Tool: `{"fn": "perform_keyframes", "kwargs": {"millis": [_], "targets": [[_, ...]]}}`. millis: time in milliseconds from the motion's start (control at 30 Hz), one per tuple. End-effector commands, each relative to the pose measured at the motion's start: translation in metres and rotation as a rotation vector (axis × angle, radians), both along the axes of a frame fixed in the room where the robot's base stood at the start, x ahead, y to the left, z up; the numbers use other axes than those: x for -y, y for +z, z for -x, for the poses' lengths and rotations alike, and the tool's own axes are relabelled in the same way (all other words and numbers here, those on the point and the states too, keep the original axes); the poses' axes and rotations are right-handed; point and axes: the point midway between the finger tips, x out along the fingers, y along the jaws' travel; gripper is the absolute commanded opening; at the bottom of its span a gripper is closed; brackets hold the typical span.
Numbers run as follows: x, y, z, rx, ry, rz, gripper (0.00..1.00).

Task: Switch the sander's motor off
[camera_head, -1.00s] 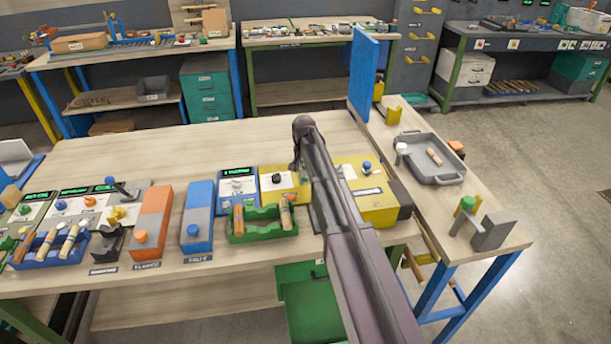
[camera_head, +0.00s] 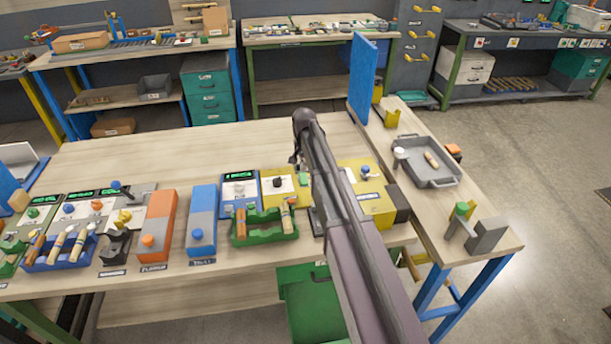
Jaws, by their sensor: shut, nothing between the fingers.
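A yellow machine (camera_head: 374,205) with a dark end block and a blue knob (camera_head: 366,171) on top stands at the right end of the near bench; it looks like the sander, but its label is too small to read. My arm covers its left part. To its left is a yellow panel (camera_head: 268,193) with a black knob (camera_head: 278,182), partly behind my arm. My gripper (camera_head: 296,160) is shut and empty, above the bench just beyond this panel. It appears apart from both knobs. I cannot tell the switch's position.
A green rack (camera_head: 264,236) with wooden-handled pieces stands before the panels. Blue (camera_head: 202,220) and orange boxes (camera_head: 158,230) stand left of it. An upright blue board (camera_head: 362,78) rises behind, and a grey tray (camera_head: 452,182) lies on the right bench. The near bench's back is clear.

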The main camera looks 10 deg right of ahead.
Motion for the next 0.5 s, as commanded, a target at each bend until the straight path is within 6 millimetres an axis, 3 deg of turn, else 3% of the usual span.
{"fn": "perform_keyframes", "kwargs": {"millis": [233,500], "targets": [[0.000,0.017,0.000,0.000,0.000,0.000,0.00],[0.000,0.020,0.000,0.000,0.000,0.000,0.00]]}}
